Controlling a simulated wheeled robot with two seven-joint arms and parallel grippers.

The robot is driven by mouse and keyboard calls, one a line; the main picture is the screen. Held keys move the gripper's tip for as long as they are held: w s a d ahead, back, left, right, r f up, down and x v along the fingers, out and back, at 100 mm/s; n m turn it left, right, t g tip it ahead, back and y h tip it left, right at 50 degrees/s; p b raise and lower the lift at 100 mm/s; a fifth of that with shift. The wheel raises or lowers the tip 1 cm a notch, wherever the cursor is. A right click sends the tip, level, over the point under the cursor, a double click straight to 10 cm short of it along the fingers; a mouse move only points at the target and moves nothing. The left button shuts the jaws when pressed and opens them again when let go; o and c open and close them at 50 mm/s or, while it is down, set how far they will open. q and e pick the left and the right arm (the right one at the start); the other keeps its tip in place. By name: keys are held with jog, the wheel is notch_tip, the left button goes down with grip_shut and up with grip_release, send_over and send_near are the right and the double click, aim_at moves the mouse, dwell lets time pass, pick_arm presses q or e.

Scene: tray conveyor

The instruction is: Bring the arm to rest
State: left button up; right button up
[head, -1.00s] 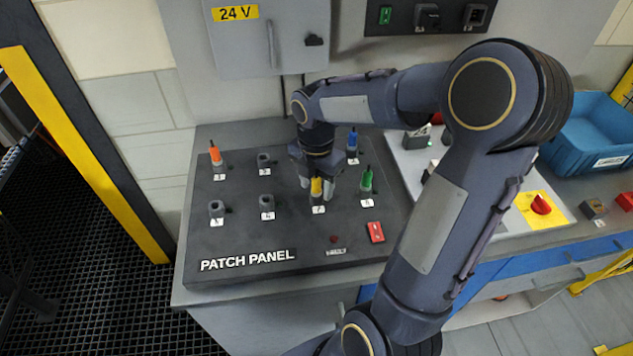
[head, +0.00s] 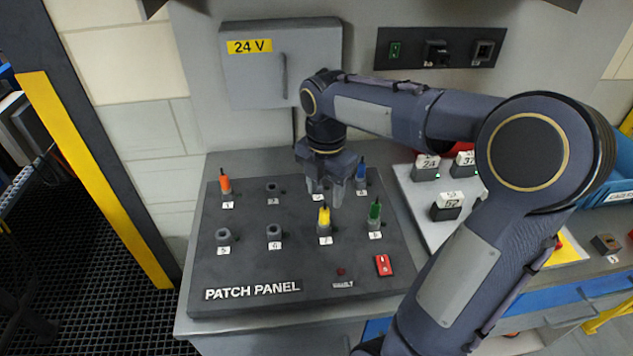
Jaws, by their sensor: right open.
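My right arm reaches in from the right over the dark patch panel (head: 214,262). My right gripper (head: 325,196) points down with its fingers apart and empty, above and behind the yellow plug (head: 324,217). The yellow plug stands upright in a front-row socket, clear of the fingers. A green plug (head: 375,211) stands to its right, an orange plug (head: 225,184) at the back left, and a blue plug (head: 361,172) at the back right. The back-row socket behind the gripper is partly hidden. My left gripper is not in view.
A red rocker switch (head: 384,265) is on the panel's front right. A grey 24 V cabinet (head: 283,80) hangs on the wall behind. At right are a light board with labelled blocks (head: 447,206) and a blue bin (head: 618,190). Empty sockets (head: 274,232) stand left of the yellow plug.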

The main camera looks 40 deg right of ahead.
jog(key=shift+s+a+r+m, duration=0.2)
jog(key=shift+s+m, duration=0.1)
jog(key=shift+m, duration=0.1)
jog(key=s+a+f+m+t+y, duration=0.1)
jog(key=s+a+m, duration=0.4)
jog(key=m, duration=0.6)
jog(key=s+a+f+m+t+y, duration=0.1)
jog(key=s+a+m+t, duration=0.3)
jog(key=s+m, duration=0.5)
jog(key=shift+a+m+t+y, duration=0.3)
jog(key=shift+a+m+y, duration=0.6)
jog(key=shift+a+m, duration=0.2)
jog(key=shift+s+f, duration=0.1)
